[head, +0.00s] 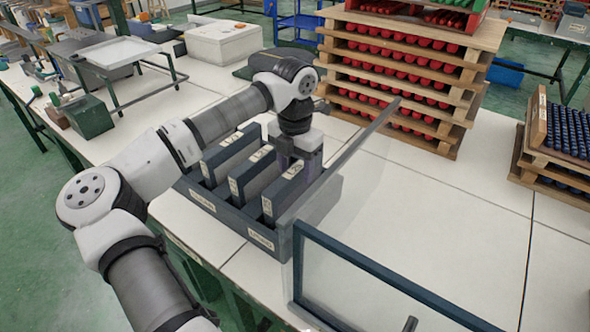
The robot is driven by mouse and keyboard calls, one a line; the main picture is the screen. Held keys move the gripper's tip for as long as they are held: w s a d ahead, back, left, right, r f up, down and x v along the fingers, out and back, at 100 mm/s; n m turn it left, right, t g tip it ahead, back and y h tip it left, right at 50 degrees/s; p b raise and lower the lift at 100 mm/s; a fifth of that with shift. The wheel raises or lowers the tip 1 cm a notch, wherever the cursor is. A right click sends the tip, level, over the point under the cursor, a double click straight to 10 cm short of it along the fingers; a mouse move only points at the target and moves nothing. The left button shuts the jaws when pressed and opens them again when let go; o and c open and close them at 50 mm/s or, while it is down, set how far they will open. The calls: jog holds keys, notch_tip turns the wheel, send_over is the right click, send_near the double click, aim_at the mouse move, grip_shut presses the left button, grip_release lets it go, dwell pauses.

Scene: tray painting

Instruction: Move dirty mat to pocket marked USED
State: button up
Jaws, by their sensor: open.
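A dark box (222,214) with side-by-side pockets stands on the white bench. Upright dark-edged slabs (285,190) with pale labels stand in it. Two small pale labels are on its front wall, too small to read, so I cannot tell which pocket is marked USED. My gripper (294,164) points down at the back right of the box, among or just behind the slabs. It is open; its fingertips are partly hidden, and I see nothing held. I cannot clearly identify the dirty mat.
A clear panel (340,160) stands tilted close to the right of my gripper. A dark-framed clear panel (370,285) stands in front right. Wooden racks of red cylinders (400,80) rise behind.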

notch_tip(320, 180, up, 20)
jog(key=p, duration=0.4)
jog(key=shift+f, duration=0.2)
dwell(0.4)
